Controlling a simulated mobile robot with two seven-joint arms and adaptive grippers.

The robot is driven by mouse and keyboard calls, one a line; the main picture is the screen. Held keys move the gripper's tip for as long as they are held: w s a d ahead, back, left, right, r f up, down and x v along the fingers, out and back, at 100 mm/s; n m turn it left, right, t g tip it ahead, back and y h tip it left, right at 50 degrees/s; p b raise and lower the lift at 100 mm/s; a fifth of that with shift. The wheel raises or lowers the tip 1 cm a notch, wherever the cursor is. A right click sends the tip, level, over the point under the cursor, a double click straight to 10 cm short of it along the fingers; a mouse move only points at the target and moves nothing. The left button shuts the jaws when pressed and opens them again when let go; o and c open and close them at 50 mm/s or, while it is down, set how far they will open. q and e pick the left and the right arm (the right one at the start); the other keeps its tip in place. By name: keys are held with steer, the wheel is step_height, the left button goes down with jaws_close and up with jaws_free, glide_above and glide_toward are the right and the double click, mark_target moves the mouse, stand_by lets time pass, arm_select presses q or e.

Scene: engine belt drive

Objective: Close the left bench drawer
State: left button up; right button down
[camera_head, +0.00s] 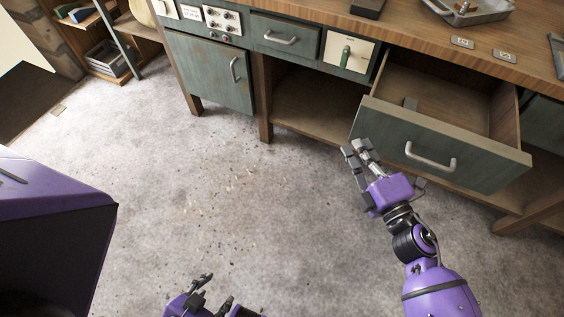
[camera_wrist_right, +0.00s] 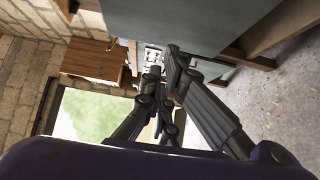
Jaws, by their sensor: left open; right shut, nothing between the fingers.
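A bench drawer (camera_head: 385,113) with a grey-green front and a pale bar handle (camera_head: 430,160) stands pulled out at the right of the head view. Another bench drawer (camera_head: 268,37), further left, is shut. My right gripper (camera_head: 356,149) is shut and empty at the left end of the open drawer's front, left of its handle; I cannot tell whether it touches. Its fingers (camera_wrist_right: 165,62) also show in the right wrist view, below a grey-green panel (camera_wrist_right: 190,25). My left gripper (camera_head: 214,293) is open and empty above the floor, bottom centre.
The wooden bench top (camera_head: 400,35) carries a metal tray (camera_head: 470,10) and small items. A cupboard door (camera_head: 205,72) under the bench is shut. A switch panel (camera_head: 212,18) is at the left. The floor (camera_head: 200,200) before the bench is open.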

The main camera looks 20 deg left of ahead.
arm_select(q)
steer(key=shift+w+d, duration=0.1)
steer(key=shift+w, duration=0.15)
arm_select(e)
steer(key=shift+w, duration=0.8)
arm_select(q)
steer(key=shift+w+r, duration=0.1)
steer(key=shift+r, duration=0.1)
arm_select(e)
steer(key=shift+w, duration=0.15)
